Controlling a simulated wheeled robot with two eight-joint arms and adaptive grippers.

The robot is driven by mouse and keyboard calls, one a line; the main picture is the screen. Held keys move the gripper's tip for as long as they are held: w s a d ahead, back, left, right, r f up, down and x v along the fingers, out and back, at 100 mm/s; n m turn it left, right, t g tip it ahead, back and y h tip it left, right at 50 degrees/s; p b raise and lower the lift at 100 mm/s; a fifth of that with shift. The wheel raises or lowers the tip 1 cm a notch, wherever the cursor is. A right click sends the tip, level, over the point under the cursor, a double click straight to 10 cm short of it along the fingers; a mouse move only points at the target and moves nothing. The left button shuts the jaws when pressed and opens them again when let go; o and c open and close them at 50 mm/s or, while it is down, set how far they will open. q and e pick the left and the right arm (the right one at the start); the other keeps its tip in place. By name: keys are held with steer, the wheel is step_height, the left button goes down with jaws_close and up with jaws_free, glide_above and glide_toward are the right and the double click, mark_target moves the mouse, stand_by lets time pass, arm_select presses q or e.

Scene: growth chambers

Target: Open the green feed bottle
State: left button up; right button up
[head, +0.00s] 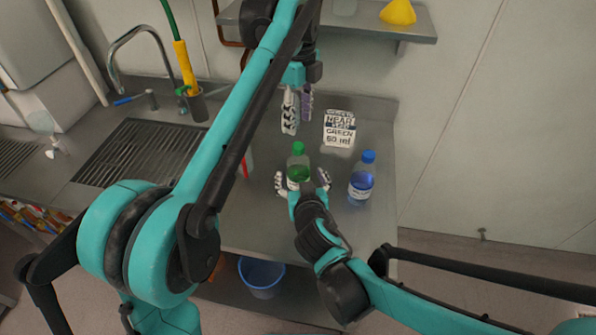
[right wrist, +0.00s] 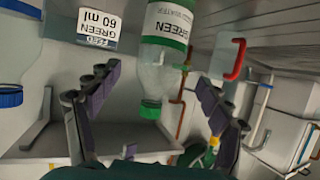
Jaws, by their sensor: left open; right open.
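The green feed bottle (head: 298,170) stands upright on the steel counter, with its green cap (head: 298,148) on top. In the right wrist view the bottle (right wrist: 157,70) appears upside down, its label and green cap (right wrist: 150,109) facing me. My right gripper (head: 302,181) is open, its fingers on either side of the bottle at the front. In the right wrist view the gripper's fingers (right wrist: 152,92) are spread wide with gaps to the bottle. My left gripper (head: 298,106) is open and empty, pointing down above and behind the cap.
A blue-capped bottle (head: 362,181) stands just right of the green one. A card reading "GREEN 60 ml" (head: 340,130) stands behind. A red-handled clear vessel (head: 248,162) is at left, partly hidden by my left arm. The sink (head: 138,152) lies further left; a shelf (head: 415,25) hangs above.

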mark_target(298, 145)
arm_select(q)
steer(key=shift+w, duration=0.15)
arm_select(e)
steer(key=x, duration=0.6)
steer(key=shift+w+f, duration=0.1)
steer(key=shift+w, duration=0.1)
steer(key=shift+c, duration=0.4)
jaws_close()
arm_select(q)
steer(key=m, duration=0.8)
steer(key=shift+w, duration=0.1)
steer(key=shift+f+m, duration=0.45)
steer(key=shift+m, duration=0.05)
step_height(298, 145, down, 7)
steer(key=shift+f, duration=0.1)
arm_select(e)
steer(key=shift+s, duration=0.1)
